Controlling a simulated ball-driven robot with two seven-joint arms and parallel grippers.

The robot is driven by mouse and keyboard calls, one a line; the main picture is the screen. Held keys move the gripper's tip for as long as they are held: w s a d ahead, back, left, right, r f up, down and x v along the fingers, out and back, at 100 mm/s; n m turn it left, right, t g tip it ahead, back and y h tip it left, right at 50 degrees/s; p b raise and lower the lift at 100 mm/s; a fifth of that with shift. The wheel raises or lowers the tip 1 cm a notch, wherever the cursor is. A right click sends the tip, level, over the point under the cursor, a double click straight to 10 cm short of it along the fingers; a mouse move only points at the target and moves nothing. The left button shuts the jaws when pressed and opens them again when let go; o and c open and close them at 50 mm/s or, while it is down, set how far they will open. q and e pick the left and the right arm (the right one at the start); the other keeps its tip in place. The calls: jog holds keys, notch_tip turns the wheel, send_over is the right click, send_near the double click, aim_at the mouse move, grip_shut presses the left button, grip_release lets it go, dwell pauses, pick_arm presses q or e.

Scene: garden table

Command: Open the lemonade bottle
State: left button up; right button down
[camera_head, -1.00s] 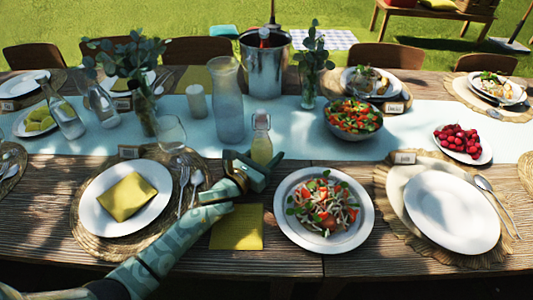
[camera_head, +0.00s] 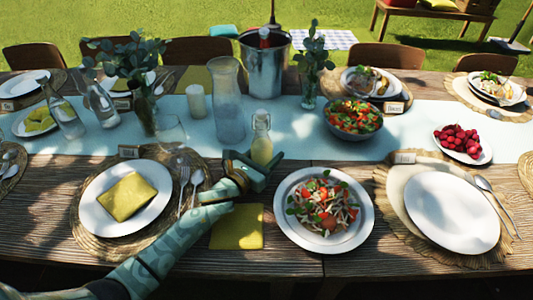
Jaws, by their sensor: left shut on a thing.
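The lemonade bottle (camera_head: 262,140) is a small clear bottle with yellow liquid and a pale swing-top stopper. It stands upright at the front edge of the light blue runner, near the table's middle. My left gripper (camera_head: 254,172) reaches in from the lower left and is shut on the bottle's lower part, which its fingers partly hide. The top of the bottle shows above the fingers, and the stopper appears to be in place. My right gripper is not in view.
A tall glass carafe (camera_head: 227,100) and a metal ice bucket (camera_head: 265,65) stand behind the bottle. A salad plate (camera_head: 323,244) is close on the right, a yellow napkin (camera_head: 237,227) in front. A stemmed glass (camera_head: 171,131) and a plate setting (camera_head: 91,212) are on the left.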

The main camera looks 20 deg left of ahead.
pick_arm(q)
jog(key=o, duration=1.5)
jog(key=shift+c, duration=0.2)
jog(key=p+v, duration=0.2)
jog(key=v, duration=1.3)
jog(key=shift+s+p, duration=0.25)
jog(key=shift+p, duration=0.05)
jog(key=shift+s+a, duration=0.2)
jog(key=shift+s, duration=0.2)
